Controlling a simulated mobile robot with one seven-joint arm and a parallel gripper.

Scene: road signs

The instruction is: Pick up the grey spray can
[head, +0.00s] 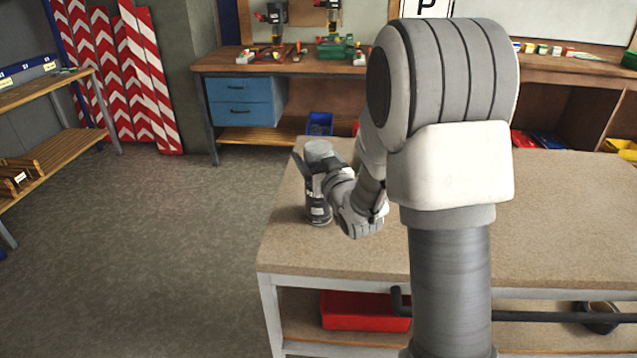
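The spray can (319,207) stands upright near the left end of the table (295,245). Its lower part is dark with a pale label, and a light grey rounded part shows at the top. My gripper (311,170) reaches it from the right at its upper half. A dark finger shows at the can's left side, so the fingers seem to be around it. Part of the can is hidden by my gripper. I cannot tell whether the fingers press on it.
A red bin (362,311) sits on the shelf under the table. Behind are a workbench with a blue drawer unit (241,101) and a blue bin (319,123). Striped boards (118,75) lean at the back left. The floor on the left is clear. My arm hides the table's middle.

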